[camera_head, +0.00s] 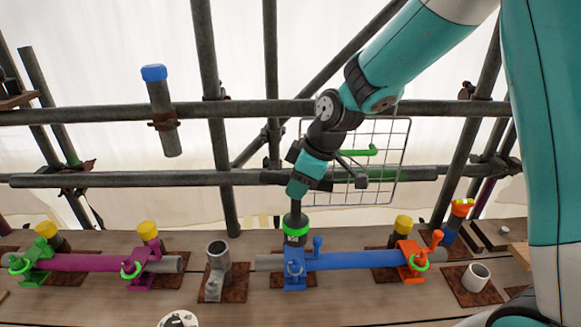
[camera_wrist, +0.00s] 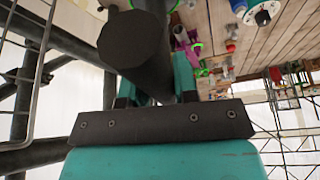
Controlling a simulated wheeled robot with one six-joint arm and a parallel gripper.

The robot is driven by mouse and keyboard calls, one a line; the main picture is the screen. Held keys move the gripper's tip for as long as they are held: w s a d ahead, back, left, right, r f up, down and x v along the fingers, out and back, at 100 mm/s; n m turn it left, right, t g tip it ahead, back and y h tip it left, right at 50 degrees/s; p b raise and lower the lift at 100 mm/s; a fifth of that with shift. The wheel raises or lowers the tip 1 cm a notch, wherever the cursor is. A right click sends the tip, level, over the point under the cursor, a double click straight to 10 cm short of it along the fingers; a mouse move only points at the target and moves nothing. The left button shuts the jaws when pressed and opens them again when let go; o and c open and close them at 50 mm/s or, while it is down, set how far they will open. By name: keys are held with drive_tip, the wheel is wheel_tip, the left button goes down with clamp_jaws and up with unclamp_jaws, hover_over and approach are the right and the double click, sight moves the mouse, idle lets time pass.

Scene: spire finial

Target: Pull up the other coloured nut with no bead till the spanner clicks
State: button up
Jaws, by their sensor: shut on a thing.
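My gripper (camera_head: 303,180) is shut on a dark spanner, whose thick round handle (camera_wrist: 130,45) fills the near part of the wrist view. In the head view the spanner hangs upright, its green and black head (camera_head: 296,228) directly above the blue coupler (camera_head: 294,268) on the blue tube (camera_head: 345,260). The head hides the top of that coupler; I cannot tell whether it is seated on a nut. No green ring shows on the blue coupler. The orange coupler (camera_head: 417,252), purple coupler (camera_head: 140,262) and green coupler (camera_head: 35,258) each show a green ring.
Scaffold tubes (camera_head: 150,113) cross behind the bench. A wire grid (camera_head: 385,150) with a green tool stands behind my gripper.

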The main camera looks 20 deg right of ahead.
sight(299, 220)
drive_tip(key=shift+f+b, duration=4.1)
drive_tip(key=shift+f, duration=1.55)
drive_tip(key=m, duration=0.1)
drive_tip(key=m+t+h, duration=0.1)
drive_tip(key=m, duration=0.1)
drive_tip(key=shift+s+a+m, duration=0.1)
drive_tip(key=shift+a+m, duration=0.1)
drive_tip(key=shift+m, duration=0.1)
drive_tip(key=m+h, duration=0.1)
drive_tip(key=m, duration=0.2)
drive_tip(key=shift+t, duration=0.3)
drive_tip(key=shift+d+r+p, duration=0.1)
drive_tip(key=shift+r+p, duration=2.85)
drive_tip(key=shift+r, duration=0.85)
drive_tip(key=shift+f, duration=0.1)
